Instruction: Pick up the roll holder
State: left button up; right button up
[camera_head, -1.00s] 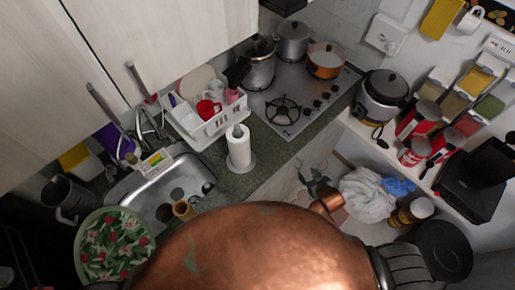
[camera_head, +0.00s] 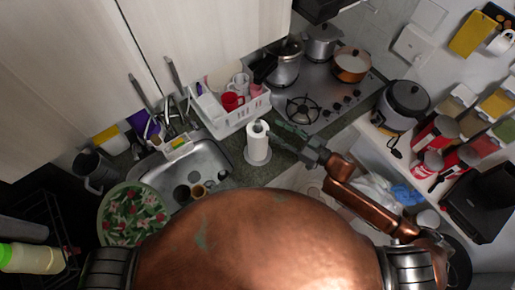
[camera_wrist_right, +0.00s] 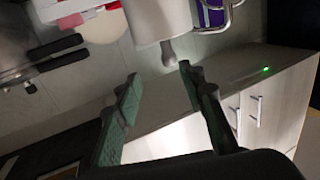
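The roll holder (camera_head: 258,146), a white paper roll upright on a round base, stands on the dark counter between the sink and the stove. In the right wrist view the roll (camera_wrist_right: 158,18) appears upside down at the top, its grey knob pointing down. My right gripper (camera_head: 283,139) is just right of the roll's upper part in the head view. In the right wrist view its two green-padded fingers (camera_wrist_right: 160,90) are spread, with nothing between them; the roll lies beyond the tips. Whether a finger touches the roll I cannot tell. My left gripper is out of view.
A white dish rack (camera_head: 228,118) with cups stands behind the roll. The sink (camera_head: 200,165) is to the left, and the stove (camera_head: 315,92) with pots is behind right. A rice cooker (camera_head: 403,104) and red cans (camera_head: 434,135) stand farther right.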

aim_at(258, 122)
jog(key=shift+n+g+y, duration=0.4)
jog(key=shift+g, duration=0.1)
jog(key=p+x, duration=0.1)
jog(key=x, duration=0.3)
jog(key=s+p+x, duration=0.1)
jog(key=x, duration=0.2)
jog(key=shift+a+r+p, duration=0.15)
jog(key=shift+a+p, duration=0.1)
jog(key=shift+p, duration=0.1)
jog(key=shift+w+a, duration=0.3)
jog(key=shift+a, duration=0.1)
jog(key=shift+s+d, duration=0.1)
jog(key=shift+c, duration=0.7)
grip_shut()
